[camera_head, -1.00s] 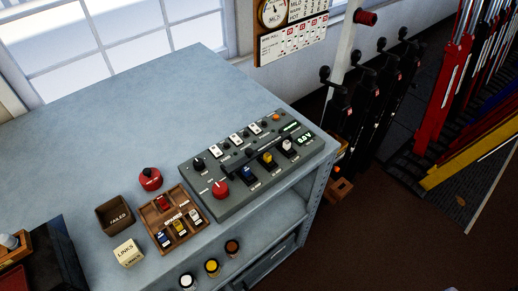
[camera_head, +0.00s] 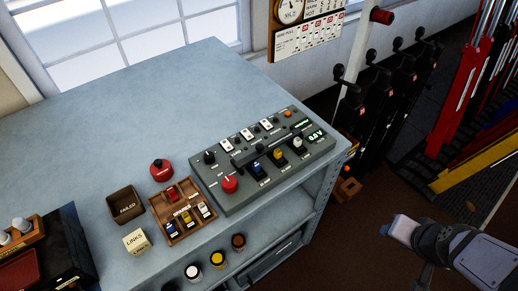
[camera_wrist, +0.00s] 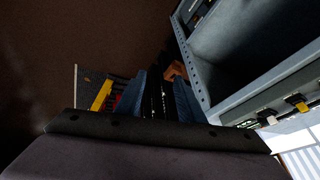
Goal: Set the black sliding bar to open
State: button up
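The black sliding bar (camera_head: 252,156) appears to be the dark strip lying lengthwise across the middle of the grey control panel (camera_head: 228,200) in the head view. Its label is too small to read, so I cannot tell its setting. My gripper (camera_wrist: 160,78) shows in the wrist view as two blue-grey fingers, spread apart with nothing between them. It is away from the panel, beyond the bench's edge. Part of my arm (camera_head: 455,248) shows at the lower right of the head view, right of the bench.
The panel carries a red knob (camera_head: 230,184), blue, yellow and white switches, and a lit display (camera_head: 316,135). Left of it stand a wooden tray (camera_head: 178,236), a FAILED box (camera_head: 125,205) and a red-topped object (camera_head: 160,168). Black levers (camera_head: 385,95) stand right. The bench's back is clear.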

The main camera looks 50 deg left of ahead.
jog(key=a+r+n+t+y, duration=0.1)
jog(key=a+r+n+y, duration=0.1)
jog(key=a, duration=0.9)
jog(key=n+t+y, duration=0.3)
jog(key=t+y, duration=0.1)
jog(key=t, duration=0.1)
send_near(259, 147)
jog(key=shift+w+p, duration=0.3)
jog(key=shift+p+x, duration=0.95)
jog(key=shift+x, duration=2.75)
jog(key=shift+f, duration=0.1)
jog(key=shift+s, duration=0.1)
grip_shut()
